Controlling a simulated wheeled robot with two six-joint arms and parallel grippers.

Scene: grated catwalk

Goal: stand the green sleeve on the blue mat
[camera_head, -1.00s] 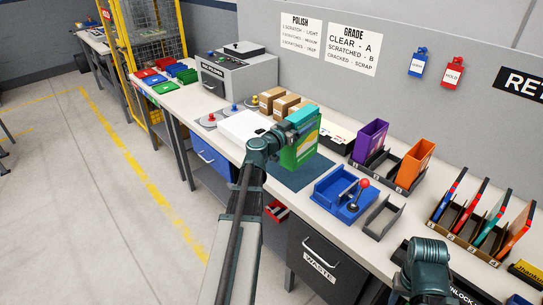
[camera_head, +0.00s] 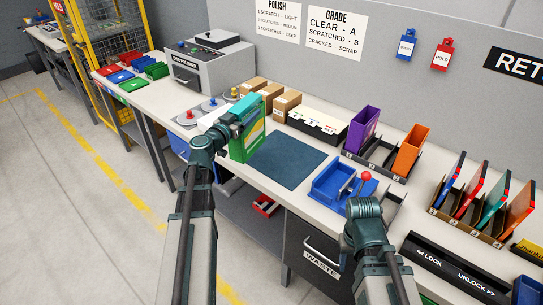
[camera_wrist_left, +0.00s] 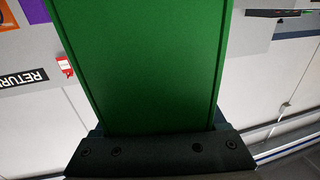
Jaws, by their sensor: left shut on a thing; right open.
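The green sleeve (camera_head: 249,143) is upright in the head view, with a pale and yellow design on its face. My left gripper (camera_head: 240,112) is shut on it near its top. The sleeve fills the middle of the left wrist view (camera_wrist_left: 145,60). The blue mat (camera_head: 290,160) lies flat and bare on the counter, to the right of the sleeve. The sleeve's lower end is by the mat's left edge; I cannot tell whether it touches anything. My right gripper (camera_head: 366,208) is open and empty in front of the blue tray; its fingers are mostly hidden.
A blue tray (camera_head: 330,187) with a red-knobbed lever (camera_head: 366,176) stands right of the mat. Behind are cardboard boxes (camera_head: 287,103), a card file (camera_head: 318,122), and a rack with purple (camera_head: 363,130) and orange sleeves (camera_head: 411,150). A slotted rack (camera_head: 466,222) is further right.

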